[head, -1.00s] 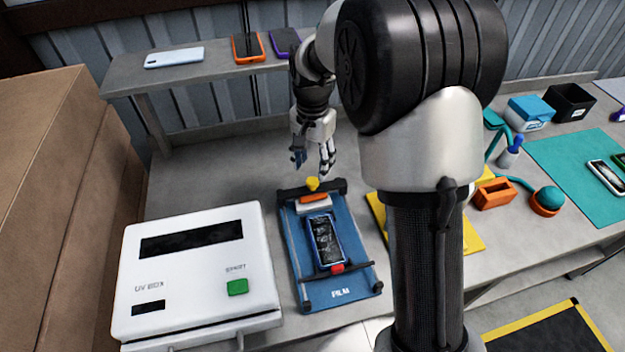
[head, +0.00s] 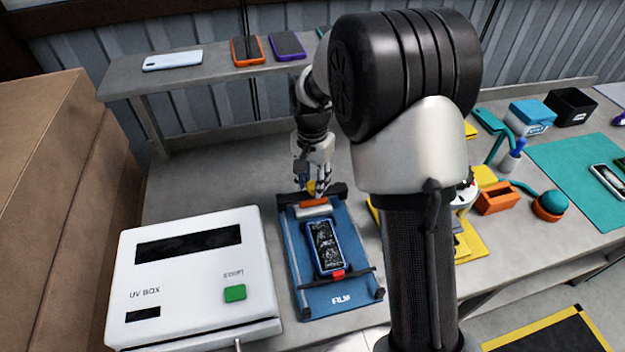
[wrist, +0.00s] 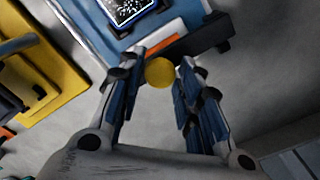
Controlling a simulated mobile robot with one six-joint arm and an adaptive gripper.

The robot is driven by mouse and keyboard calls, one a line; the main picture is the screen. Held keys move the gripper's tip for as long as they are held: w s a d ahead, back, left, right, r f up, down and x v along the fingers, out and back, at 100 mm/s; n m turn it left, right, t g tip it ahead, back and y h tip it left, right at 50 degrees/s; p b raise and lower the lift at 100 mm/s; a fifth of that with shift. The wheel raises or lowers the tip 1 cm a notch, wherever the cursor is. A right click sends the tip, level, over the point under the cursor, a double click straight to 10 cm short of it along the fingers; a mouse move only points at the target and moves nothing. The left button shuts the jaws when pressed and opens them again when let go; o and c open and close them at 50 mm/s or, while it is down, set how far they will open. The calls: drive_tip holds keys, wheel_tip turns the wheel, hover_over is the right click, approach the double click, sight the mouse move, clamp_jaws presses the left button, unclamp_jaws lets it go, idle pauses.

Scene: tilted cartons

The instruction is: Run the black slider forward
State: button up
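The blue film board (head: 340,299) lies on the bench with a phone (head: 324,247) on it. A black bar (head: 337,189) crosses its far end, with a yellow knob (head: 311,187) at the bar's middle. The bar also shows in the wrist view (wrist: 212,36), as does the knob (wrist: 160,73). A white and orange roller piece (head: 314,207) sits just in front of the bar. My gripper (wrist: 163,66) is open, one finger on each side of the knob. I see narrow gaps between knob and fingers. In the head view my gripper (head: 314,188) partly hides the knob.
A second thin black bar with a red clip (head: 338,274) crosses the board's near end. The white UV box (head: 190,280) stands close on the left. A yellow mat and an orange block (head: 497,200) are to the right. A shelf with phones (head: 173,59) is behind.

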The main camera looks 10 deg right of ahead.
clamp_jaws()
